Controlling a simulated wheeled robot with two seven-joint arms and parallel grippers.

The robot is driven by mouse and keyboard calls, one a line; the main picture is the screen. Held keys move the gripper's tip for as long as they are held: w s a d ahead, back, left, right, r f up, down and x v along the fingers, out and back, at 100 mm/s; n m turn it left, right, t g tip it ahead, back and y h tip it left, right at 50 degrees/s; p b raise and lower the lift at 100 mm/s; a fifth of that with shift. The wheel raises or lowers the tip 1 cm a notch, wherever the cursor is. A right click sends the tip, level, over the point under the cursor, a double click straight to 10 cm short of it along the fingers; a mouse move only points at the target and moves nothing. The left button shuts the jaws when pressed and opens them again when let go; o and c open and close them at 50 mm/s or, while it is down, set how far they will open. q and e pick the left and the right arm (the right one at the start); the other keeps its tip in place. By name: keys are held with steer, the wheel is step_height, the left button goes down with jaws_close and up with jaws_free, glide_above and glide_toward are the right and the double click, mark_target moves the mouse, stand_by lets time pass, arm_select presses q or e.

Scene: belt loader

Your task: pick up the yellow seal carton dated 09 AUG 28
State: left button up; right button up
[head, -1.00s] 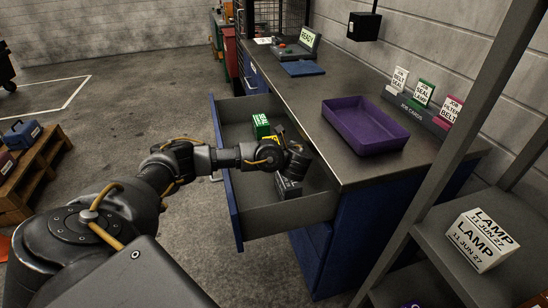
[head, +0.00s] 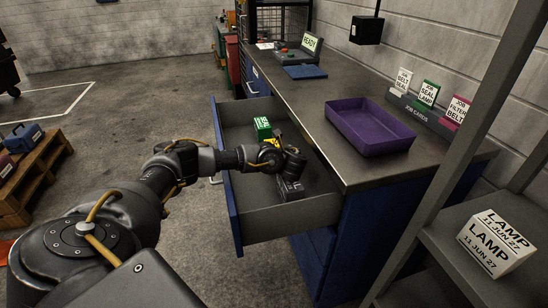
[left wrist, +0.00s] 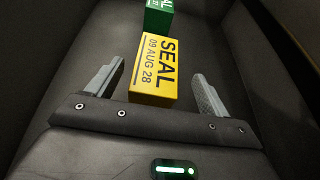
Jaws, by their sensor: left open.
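The yellow carton (left wrist: 154,68) lies in the open drawer, its top reading SEAL and 09 AUG 28 in the left wrist view. In the head view only part of the yellow carton (head: 271,140) shows behind my wrist. My left gripper (left wrist: 157,70) is open, with one finger on each side of the carton's near part and a visible gap on both sides. In the head view my left gripper (head: 289,180) is down inside the drawer. My right gripper is not in view.
A green seal carton (left wrist: 159,14) stands just beyond the yellow one; it also shows in the head view (head: 262,128). The drawer's walls (head: 228,185) surround them. A purple tray (head: 385,145) sits on the bench top. A white LAMP carton (head: 494,244) sits on the shelf at right.

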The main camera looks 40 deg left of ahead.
arm_select(q)
steer(key=x, duration=0.4)
steer(key=shift+s+a, duration=0.1)
steer(key=shift+a, duration=0.15)
steer(key=shift+w+a+f+b, duration=0.15)
steer(key=shift+w+a+b, duration=0.15)
steer(key=shift+a, duration=0.05)
steer(key=c, duration=1.1)
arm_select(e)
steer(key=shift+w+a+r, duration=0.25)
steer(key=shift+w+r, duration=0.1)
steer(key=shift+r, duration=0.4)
